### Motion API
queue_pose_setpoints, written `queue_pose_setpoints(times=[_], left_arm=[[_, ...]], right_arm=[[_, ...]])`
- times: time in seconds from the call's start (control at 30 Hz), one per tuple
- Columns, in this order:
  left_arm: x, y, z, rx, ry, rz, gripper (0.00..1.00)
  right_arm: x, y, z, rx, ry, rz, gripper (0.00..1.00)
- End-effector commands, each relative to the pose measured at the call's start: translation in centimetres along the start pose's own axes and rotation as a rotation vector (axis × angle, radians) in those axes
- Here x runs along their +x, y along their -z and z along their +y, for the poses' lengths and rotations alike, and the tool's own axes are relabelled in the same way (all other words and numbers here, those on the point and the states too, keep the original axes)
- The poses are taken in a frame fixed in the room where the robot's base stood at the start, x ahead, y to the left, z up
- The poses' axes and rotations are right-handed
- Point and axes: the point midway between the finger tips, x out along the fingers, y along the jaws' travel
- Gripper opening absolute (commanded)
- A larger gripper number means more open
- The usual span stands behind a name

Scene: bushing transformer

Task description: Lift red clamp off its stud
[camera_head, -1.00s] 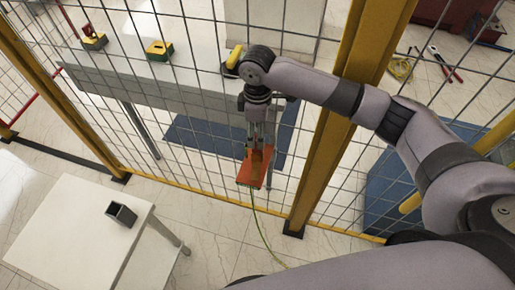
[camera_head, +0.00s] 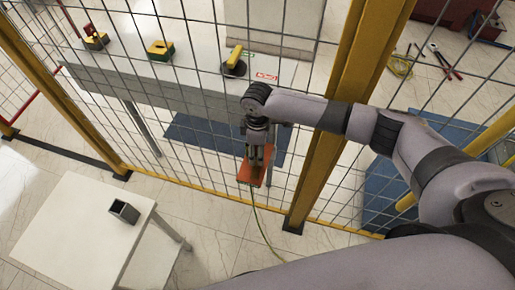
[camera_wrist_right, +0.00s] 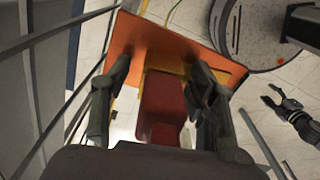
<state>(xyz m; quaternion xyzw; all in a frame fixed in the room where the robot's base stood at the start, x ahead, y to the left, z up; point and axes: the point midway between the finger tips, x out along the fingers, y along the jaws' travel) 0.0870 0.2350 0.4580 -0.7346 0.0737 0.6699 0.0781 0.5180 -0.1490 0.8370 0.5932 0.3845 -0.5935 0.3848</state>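The red clamp (camera_wrist_right: 162,104) shows in the right wrist view, between the fingers of my right gripper (camera_wrist_right: 158,85). The fingers are apart, one on each side of it, with a visible gap on the left; contact on the right is unclear. Behind it is an orange plate (camera_wrist_right: 195,42) with a yellow edge. In the head view, my right gripper (camera_head: 256,158) points down at the orange plate (camera_head: 246,179), and the clamp cannot be made out. Its stud is hidden.
A mesh fence with a yellow post (camera_head: 340,130) stands close beside my right arm. A white table (camera_head: 60,235) with a small dark open box (camera_head: 122,212) is at lower left. Behind the mesh, a grey table (camera_head: 185,88) holds several yellow-topped items. A green-yellow cable (camera_head: 262,232) hangs below the plate.

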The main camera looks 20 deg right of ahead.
Motion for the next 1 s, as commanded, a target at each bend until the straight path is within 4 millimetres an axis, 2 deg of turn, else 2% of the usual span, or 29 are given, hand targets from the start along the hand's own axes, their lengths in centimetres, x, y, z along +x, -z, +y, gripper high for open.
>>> queue_pose_setpoints(times=[0.07, 0.73, 1.0], left_arm=[[0.01, 0.02, 0.02, 0.0, 0.0, 0.0, 0.47], [0.0, 0.02, 0.03, 0.0, 0.0, 0.0, 0.47], [0.01, 0.02, 0.04, 0.0, 0.0, 0.0, 0.47]], right_arm=[[-0.03, 0.01, 0.01, 0.0, 0.0, 0.0, 0.47], [-0.07, 0.0, 0.02, 0.0, 0.0, 0.0, 0.03], [-0.22, 0.05, 0.08, 0.0, -0.001, 0.002, 0.02]])
